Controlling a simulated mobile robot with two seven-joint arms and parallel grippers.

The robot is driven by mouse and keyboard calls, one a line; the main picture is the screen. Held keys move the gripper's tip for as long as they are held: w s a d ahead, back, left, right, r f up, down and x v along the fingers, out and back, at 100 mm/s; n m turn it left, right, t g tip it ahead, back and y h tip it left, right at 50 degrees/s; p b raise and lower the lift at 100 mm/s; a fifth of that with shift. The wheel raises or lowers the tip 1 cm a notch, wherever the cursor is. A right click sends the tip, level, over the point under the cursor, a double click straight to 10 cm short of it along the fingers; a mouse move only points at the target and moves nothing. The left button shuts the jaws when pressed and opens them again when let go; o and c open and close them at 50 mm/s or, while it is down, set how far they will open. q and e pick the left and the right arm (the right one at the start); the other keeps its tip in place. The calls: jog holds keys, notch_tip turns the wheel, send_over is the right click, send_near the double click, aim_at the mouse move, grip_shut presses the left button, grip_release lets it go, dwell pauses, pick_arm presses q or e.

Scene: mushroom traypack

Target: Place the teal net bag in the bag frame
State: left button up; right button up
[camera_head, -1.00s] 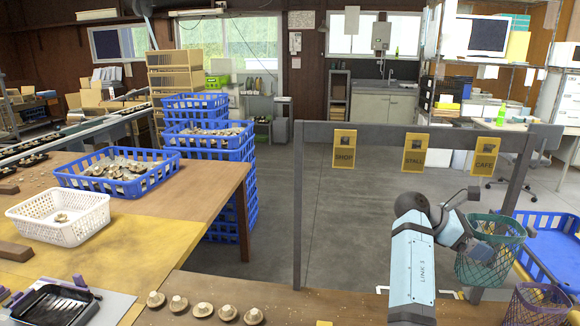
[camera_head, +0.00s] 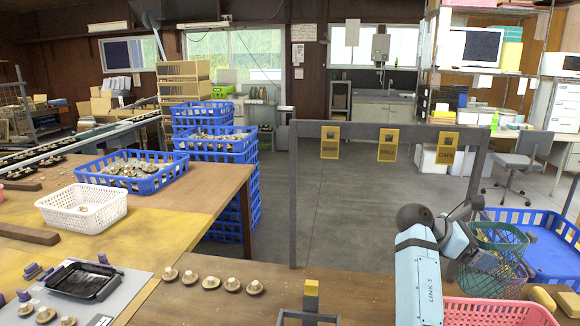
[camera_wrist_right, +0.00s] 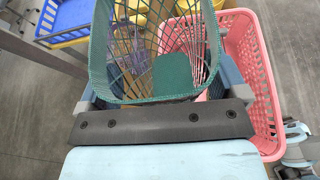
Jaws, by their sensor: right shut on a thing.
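The teal net bag (camera_head: 497,238) is an open-topped mesh bag at the right of the head view. My right gripper (camera_head: 472,243) is shut on it and holds it up; its fingertips are hard to see. In the right wrist view the bag (camera_wrist_right: 152,98) hangs open in front of the gripper (camera_wrist_right: 160,108), over a pink crate. A small dark wire frame with a yellow-topped post (camera_head: 311,297) stands at the bench's front edge, well left of the bag. I cannot tell for certain that it is the bag frame. My left gripper is not in view.
A pink crate (camera_head: 470,312) is below the bag, and a blue crate (camera_head: 567,262) is beyond it. A tall grey frame with yellow tags (camera_head: 293,200) rises behind the bench. Several mushrooms (camera_head: 211,281) lie in a row left of the wire frame.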

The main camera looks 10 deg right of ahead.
jog(key=s+a+f+n+t+y, duration=0.1)
jog(key=s+a+n+t+y, duration=0.15)
jog(key=a+n+t, duration=0.7)
jog(key=s+a+f+n+t+y, duration=0.2)
jog(key=a+n+t+y, duration=0.25)
jog(key=a, duration=1.05)
pick_arm(q)
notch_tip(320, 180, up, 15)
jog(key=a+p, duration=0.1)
jog(key=p, duration=1.8)
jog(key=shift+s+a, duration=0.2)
pick_arm(e)
jog(key=s+r+n+t+y, duration=0.2)
jog(key=s+r+n+y, duration=0.3)
jog(key=r+n+y, duration=0.1)
jog(key=shift+r+n, duration=0.4)
jog(key=shift+r, duration=0.45)
